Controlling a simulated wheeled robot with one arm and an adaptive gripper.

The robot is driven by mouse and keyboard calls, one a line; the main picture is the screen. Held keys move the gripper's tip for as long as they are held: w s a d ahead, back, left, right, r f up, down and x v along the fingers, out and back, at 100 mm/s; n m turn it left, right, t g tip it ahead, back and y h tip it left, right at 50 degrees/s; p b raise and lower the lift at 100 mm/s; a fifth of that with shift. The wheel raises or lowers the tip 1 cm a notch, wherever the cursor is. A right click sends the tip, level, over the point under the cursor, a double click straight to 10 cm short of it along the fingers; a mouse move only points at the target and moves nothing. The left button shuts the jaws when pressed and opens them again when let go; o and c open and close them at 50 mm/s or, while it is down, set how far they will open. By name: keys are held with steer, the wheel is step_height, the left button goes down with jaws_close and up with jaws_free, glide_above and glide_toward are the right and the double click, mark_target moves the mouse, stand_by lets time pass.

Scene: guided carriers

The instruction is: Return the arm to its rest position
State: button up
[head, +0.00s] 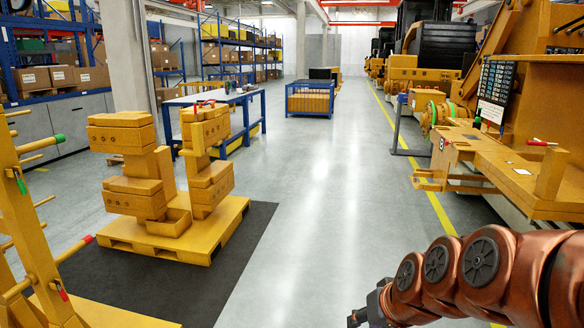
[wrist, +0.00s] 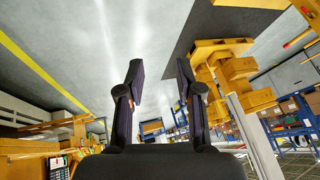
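My copper-coloured arm (head: 480,262) reaches in from the lower right of the head view, bent and held over the grey floor. My gripper (head: 356,314) is at its end, partly cut off by the bottom edge. In the wrist view, which looks upside down, the two dark fingers of my gripper (wrist: 159,72) stand apart with nothing between them. The gripper is open, empty and touches nothing that I can see.
A yellow pallet (head: 160,240) with stacked yellow parts stands on a dark mat (head: 245,250) at left. A yellow rack (head: 38,240) is at the near left. A large yellow machine (head: 525,160) is at right. The middle aisle (head: 320,190) is clear, with a blue cage (head: 310,98) farther back.

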steer(key=s+d+f+g+h, duration=0.1)
steer(key=s+d+f+g, duration=0.1)
steer(key=s, duration=1)
steer(key=s+d+f+g+h, duration=0.1)
steer(key=s+g, duration=0.4)
steer(key=s, duration=0.6)
steer(key=shift+s+d+f+h, duration=0.4)
steer(key=shift+d+f, duration=0.1)
steer(key=shift+d, duration=0.1)
steer(key=shift+d, duration=0.1)
